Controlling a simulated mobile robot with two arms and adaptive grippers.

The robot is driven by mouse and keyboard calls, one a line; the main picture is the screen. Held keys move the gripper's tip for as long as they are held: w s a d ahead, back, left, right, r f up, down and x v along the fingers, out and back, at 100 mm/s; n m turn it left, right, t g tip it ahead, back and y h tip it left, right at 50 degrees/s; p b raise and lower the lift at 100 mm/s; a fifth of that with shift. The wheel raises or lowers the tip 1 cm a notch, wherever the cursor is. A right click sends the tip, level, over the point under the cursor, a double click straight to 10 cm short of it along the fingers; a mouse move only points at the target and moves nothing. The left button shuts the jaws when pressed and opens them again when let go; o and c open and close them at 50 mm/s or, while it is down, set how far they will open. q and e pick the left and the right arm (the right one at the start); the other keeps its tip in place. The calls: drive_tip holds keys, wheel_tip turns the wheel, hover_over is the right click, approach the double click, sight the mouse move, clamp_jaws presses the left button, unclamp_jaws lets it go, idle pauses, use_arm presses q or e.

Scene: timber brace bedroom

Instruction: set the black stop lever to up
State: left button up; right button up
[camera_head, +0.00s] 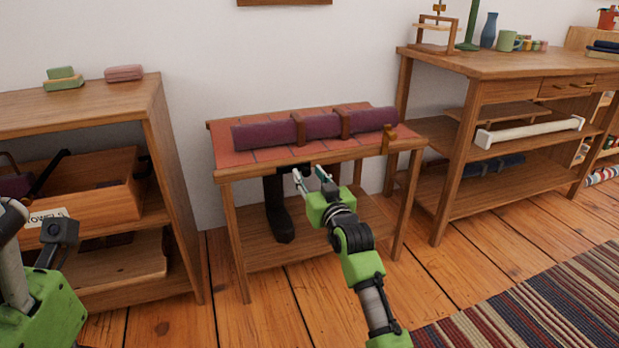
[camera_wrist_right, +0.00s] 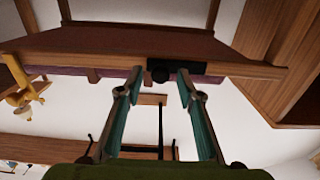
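The black stop lever (camera_wrist_right: 160,74) shows in the right wrist view as a dark rounded end by a black plate (camera_wrist_right: 185,67) at the small table's edge. In the head view a black fitting (camera_head: 297,171) sits under the front edge of the tiled table (camera_head: 222,150), partly hidden by my gripper. I cannot tell which way the lever points. My right gripper (camera_head: 312,177) is open and empty at that edge; in its wrist view the two fingers (camera_wrist_right: 157,90) stand either side of the lever's end. Contact is not clear. My left gripper is not seen, only part of that arm.
A purple roll (camera_head: 262,134) lies strapped on the tiled top. A dark boot-like object (camera_head: 280,215) stands beneath. A shelf (camera_head: 80,106) with a wooden box (camera_head: 100,190) is left; a workbench (camera_head: 480,62) is right. Open floor and a striped rug (camera_head: 545,305) lie in front.

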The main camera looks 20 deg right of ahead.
clamp_jaws()
